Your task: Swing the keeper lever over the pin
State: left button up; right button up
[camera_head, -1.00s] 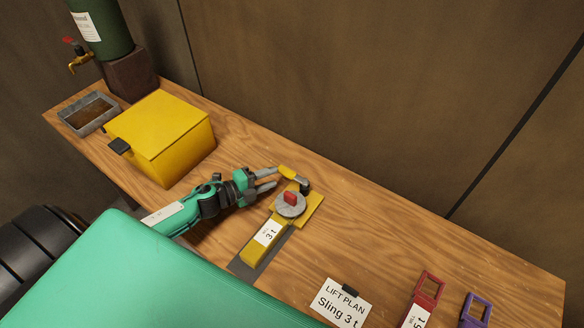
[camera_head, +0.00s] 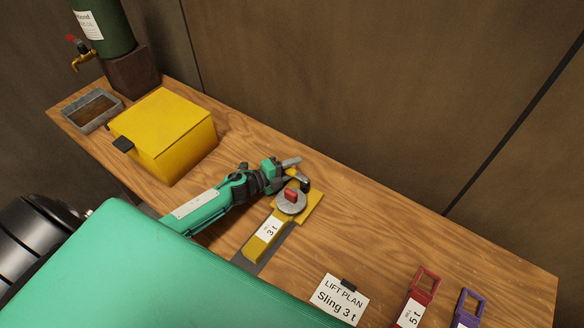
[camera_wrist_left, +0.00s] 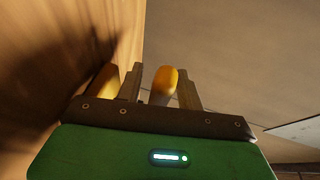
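A yellow fitting with a "3 t" label (camera_head: 268,231) lies on the bench, with a grey round disc (camera_head: 291,206) and a red block (camera_head: 291,195) on top. The keeper lever, with a dark pivot end (camera_head: 304,184), is at its far edge, mostly hidden behind my left gripper. My left gripper (camera_head: 287,166) is just beyond the disc. In the left wrist view a yellow lever end (camera_wrist_left: 163,83) lies between its two fingers, which stand apart with a gap beside the lever. I cannot make out the pin for certain. My right gripper is not in view.
A yellow box (camera_head: 165,133), a grey tray (camera_head: 93,110) and a green cylinder with a tap (camera_head: 101,30) stand at the left. A "LIFT PLAN Sling 3 t" card (camera_head: 339,299), a red tag (camera_head: 417,300) and a purple tag (camera_head: 468,310) lie front right. Bench right of the fitting is clear.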

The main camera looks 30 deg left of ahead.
pick_arm(q)
grip_shut()
jog(key=shift+s+a+n+t+y+p, duration=0.15)
jog(key=shift+s+n+t+y, duration=0.15)
jog(key=shift+y, duration=0.2)
jog(key=shift+s+d+n+t+y+p, duration=0.1)
jog(key=shift+s+n+t+y+p, duration=0.1)
jog(key=shift+n+y, duration=0.25)
jog(key=shift+o, duration=1.1)
grip_release()
jog(key=shift+a, duration=0.1)
